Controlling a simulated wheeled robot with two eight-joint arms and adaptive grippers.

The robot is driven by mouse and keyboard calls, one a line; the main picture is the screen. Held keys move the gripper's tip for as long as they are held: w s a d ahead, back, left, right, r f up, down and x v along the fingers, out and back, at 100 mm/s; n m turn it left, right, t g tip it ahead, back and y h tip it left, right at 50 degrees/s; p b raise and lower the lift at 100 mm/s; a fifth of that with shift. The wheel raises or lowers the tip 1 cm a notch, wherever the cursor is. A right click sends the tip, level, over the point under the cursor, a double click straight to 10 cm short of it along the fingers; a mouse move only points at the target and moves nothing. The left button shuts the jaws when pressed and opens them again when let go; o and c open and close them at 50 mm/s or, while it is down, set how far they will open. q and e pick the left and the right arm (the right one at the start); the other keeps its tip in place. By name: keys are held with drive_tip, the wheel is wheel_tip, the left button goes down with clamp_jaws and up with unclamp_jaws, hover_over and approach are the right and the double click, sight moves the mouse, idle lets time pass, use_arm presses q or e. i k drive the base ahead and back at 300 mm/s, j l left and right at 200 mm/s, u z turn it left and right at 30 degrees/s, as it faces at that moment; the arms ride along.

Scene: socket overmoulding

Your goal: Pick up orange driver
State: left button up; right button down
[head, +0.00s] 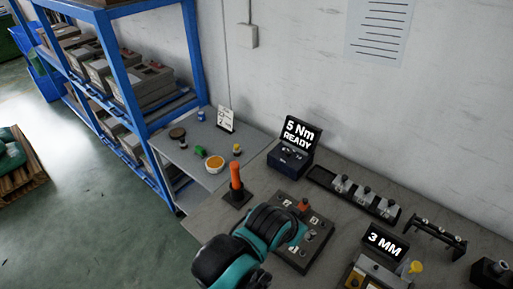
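The orange driver (235,176) stands upright in a small dark holder (238,195) near the left end of the grey workbench. A teal and black part of one of my arms (265,232) shows at the bottom middle, to the lower right of the driver and apart from it in the picture. I cannot tell which arm this is. No gripper fingers can be made out, and nothing is seen touching the driver.
A dark panel (293,257) with small parts lies right of the driver, partly behind my arm. A "5 Nm READY" display box (289,160) stands behind. A side table (205,140) holds an orange-rimmed bowl (215,164). A blue rack (117,70) stands left.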

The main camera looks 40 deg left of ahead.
sight(234, 166)
drive_tip(key=k+j+u, duration=0.1)
drive_tip(key=j+u, duration=0.25)
drive_tip(key=k+j+u, duration=0.1)
drive_tip(key=j+u, duration=0.45)
drive_tip(key=u, duration=0.15)
drive_tip(key=i+l+z, duration=0.1)
drive_tip(key=z, duration=0.35)
drive_tip(key=i+l+z, duration=0.15)
drive_tip(key=z, duration=0.3)
